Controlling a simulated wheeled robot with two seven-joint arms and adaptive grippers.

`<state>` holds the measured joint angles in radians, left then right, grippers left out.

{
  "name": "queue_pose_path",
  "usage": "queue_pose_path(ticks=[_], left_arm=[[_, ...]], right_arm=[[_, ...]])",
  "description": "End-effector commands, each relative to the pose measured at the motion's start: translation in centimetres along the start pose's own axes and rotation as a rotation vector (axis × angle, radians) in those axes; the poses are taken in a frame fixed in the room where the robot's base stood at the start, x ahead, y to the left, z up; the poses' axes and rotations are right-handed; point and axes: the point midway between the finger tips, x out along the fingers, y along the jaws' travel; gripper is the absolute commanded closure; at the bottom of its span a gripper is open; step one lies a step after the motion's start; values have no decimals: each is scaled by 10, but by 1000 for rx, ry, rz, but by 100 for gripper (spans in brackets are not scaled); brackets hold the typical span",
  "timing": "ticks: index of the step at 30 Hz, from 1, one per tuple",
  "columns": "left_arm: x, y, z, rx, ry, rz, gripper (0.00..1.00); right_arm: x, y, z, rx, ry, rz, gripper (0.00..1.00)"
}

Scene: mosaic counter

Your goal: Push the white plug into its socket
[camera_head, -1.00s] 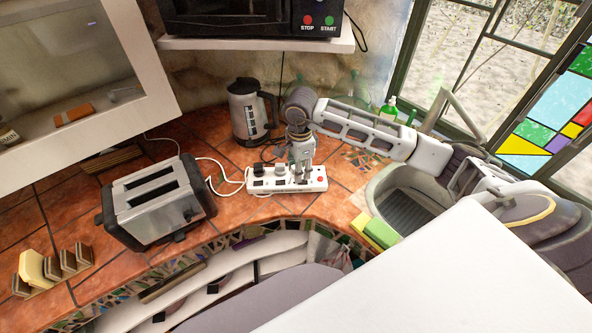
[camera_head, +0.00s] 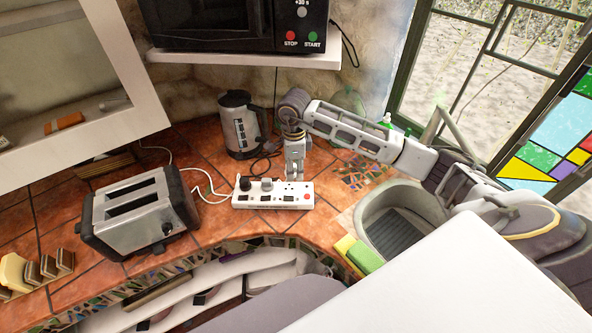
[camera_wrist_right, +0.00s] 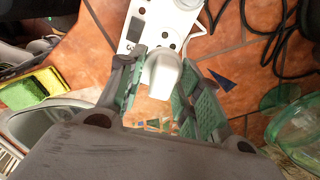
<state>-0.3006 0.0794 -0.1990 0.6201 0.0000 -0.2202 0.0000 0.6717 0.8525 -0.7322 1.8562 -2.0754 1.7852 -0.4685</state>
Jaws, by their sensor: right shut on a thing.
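The power strip (camera_head: 272,203) lies on the tiled counter, with a black plug (camera_head: 245,184) and a pale plug (camera_head: 267,184) standing at its left end. Sockets and a red switch show at its right end. My right gripper (camera_head: 294,176) points down just behind and above the strip's right part. In the wrist view, my right gripper (camera_wrist_right: 168,88) is shut on the white plug (camera_wrist_right: 161,70), which hides part of the power strip (camera_wrist_right: 139,18). The plug's pins are hidden. It looks out of the strip; I cannot tell the exact gap. My left gripper is out of view.
A toaster (camera_head: 138,213) stands left of the strip and a kettle (camera_head: 239,125) behind it. A sink (camera_head: 404,229) with a sponge (camera_head: 365,257) at its rim lies to the right. A microwave (camera_head: 235,25) sits on a shelf above. Cords trail behind the strip.

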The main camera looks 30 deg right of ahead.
Motion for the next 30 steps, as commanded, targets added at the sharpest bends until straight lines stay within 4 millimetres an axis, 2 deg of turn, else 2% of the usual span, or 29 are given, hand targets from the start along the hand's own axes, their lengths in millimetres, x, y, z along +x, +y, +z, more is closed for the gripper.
queue_pose_path(ticks=[13,30], left_arm=[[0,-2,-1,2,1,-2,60],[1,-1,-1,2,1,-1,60]], right_arm=[[0,-4,5,112,-1,1,86],[2,-4,5,120,-1,1,86]])
